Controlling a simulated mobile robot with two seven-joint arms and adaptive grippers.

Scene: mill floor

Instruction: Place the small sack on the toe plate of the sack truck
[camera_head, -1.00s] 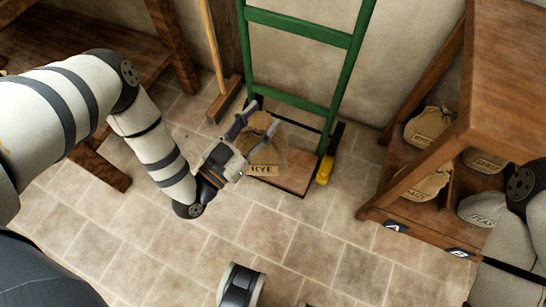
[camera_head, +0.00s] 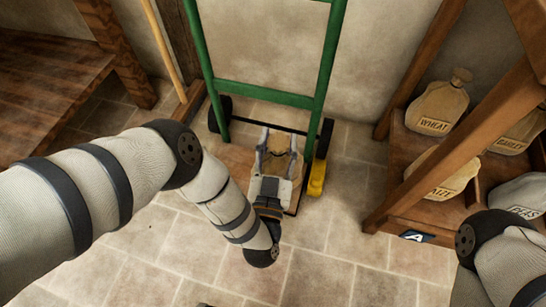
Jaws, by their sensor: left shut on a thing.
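The green sack truck (camera_head: 325,62) stands upright against the back wall, its toe plate (camera_head: 296,200) low on the floor in front. My left gripper (camera_head: 278,138) is shut on the small tan sack (camera_head: 279,157), a finger on each side of it. The sack is over the toe plate, between the truck's uprights. My gripper hides much of the sack and plate, and I cannot tell whether the sack touches the plate. My right gripper is out of view; only part of my right arm shows at the lower right.
A yellow object (camera_head: 317,178) sits beside the truck's right wheel. A wooden rack (camera_head: 398,205) on the right holds several sacks, including a WHEAT sack (camera_head: 436,108). A wooden bench (camera_head: 40,85) and a broom (camera_head: 163,50) stand at left. The front floor is clear.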

